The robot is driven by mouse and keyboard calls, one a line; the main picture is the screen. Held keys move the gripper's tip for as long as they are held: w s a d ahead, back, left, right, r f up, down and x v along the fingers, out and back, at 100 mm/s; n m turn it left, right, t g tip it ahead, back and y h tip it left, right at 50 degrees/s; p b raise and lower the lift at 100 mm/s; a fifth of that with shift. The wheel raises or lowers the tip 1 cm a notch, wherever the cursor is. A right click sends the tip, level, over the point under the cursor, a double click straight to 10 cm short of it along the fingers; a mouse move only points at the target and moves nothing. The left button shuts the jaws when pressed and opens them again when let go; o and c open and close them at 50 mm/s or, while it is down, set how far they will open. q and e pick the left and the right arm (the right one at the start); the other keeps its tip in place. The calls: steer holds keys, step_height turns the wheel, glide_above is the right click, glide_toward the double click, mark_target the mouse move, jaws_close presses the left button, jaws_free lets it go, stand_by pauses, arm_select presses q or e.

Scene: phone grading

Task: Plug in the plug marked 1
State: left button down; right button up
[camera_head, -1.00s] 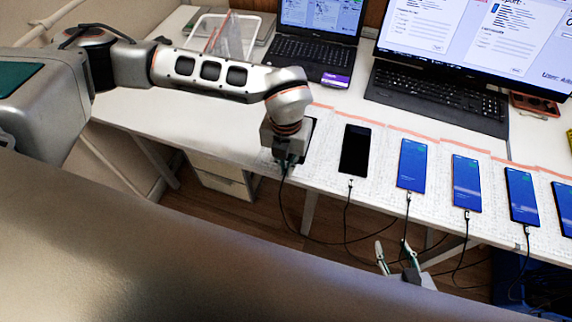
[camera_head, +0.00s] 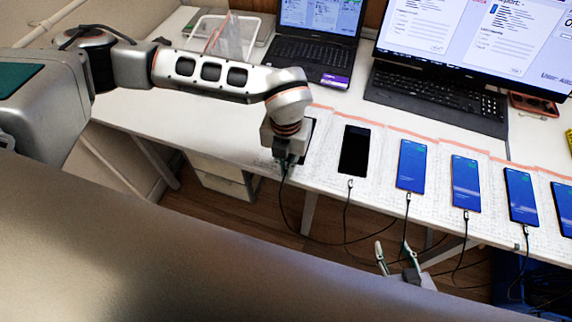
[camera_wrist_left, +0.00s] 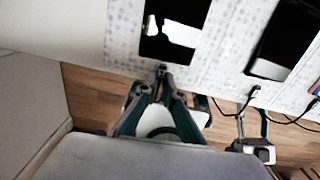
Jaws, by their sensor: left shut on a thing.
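My left gripper (camera_head: 287,167) is shut at the lower end of the leftmost phone (camera_head: 309,128), and a black cable (camera_head: 281,190) hangs from it. In the left wrist view, the left fingertips (camera_wrist_left: 162,72) are together just below the phone's bottom edge. The plug between them is mostly hidden. I cannot tell whether its tip is in the phone's port, and no number 1 is legible. The phone (camera_wrist_left: 178,25) has a dark screen with white reflections. My right gripper (camera_head: 393,252) is open and empty, below the table's front edge.
A second dark phone (camera_head: 355,150) and several blue-screened phones, such as this one (camera_head: 411,165), lie in a row to the right, with cables at their lower ends. A laptop (camera_head: 310,52) and keyboard (camera_head: 437,95) stand behind. The table's left part is clear.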

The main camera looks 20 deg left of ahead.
mark_target(285, 173)
stand_by(0.3)
arm_select(q)
steer(key=c, duration=2.1)
jaws_free()
steer(key=shift+r, duration=0.15)
steer(key=shift+s+r+p, duration=0.2)
steer(key=shift+r+p, duration=0.85)
steer(key=shift+r, duration=0.25)
steer(key=shift+s+r+p, duration=0.25)
steer(key=shift+r+p, duration=0.45)
steer(key=shift+r, duration=0.4)
steer(key=shift+d, duration=0.1)
